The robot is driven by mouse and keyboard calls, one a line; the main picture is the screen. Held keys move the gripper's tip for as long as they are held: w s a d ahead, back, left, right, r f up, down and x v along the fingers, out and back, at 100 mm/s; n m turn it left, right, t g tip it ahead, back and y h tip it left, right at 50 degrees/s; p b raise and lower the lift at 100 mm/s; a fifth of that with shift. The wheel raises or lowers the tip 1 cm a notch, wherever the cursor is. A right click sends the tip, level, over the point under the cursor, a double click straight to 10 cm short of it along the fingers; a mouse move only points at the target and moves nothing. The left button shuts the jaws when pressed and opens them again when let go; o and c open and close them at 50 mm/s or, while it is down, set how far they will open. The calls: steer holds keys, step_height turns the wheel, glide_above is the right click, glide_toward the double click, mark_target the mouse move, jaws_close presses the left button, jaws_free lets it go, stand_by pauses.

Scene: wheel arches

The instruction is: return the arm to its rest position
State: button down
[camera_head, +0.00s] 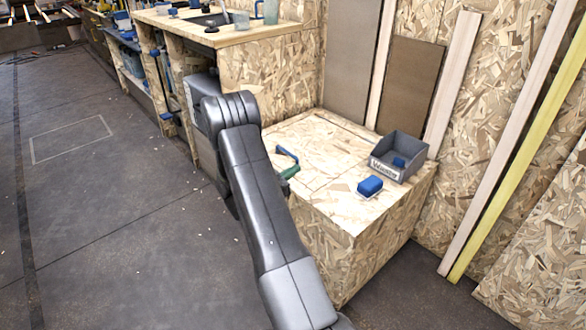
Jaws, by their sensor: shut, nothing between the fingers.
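My arm (262,205) reaches up from the bottom edge to a bent joint (230,108) left of the low wooden box. Beyond the joint, a dark link folds back down behind the arm. My gripper cannot be made out; it is hidden behind the arm or out of view.
The low chipboard box (345,225) holds a grey bin (400,158) labelled "Waste" with a blue item inside, a blue block (369,187) and a blue-and-green item (288,160) partly behind my arm. A workbench (262,37) stands behind. Open floor (100,210) lies left.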

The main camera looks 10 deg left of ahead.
steer(key=f+p+v, duration=0.1)
steer(key=v, duration=0.6)
steer(key=shift+f, duration=0.25)
steer(key=shift+w+d, duration=0.1)
steer(key=shift+d, duration=0.1)
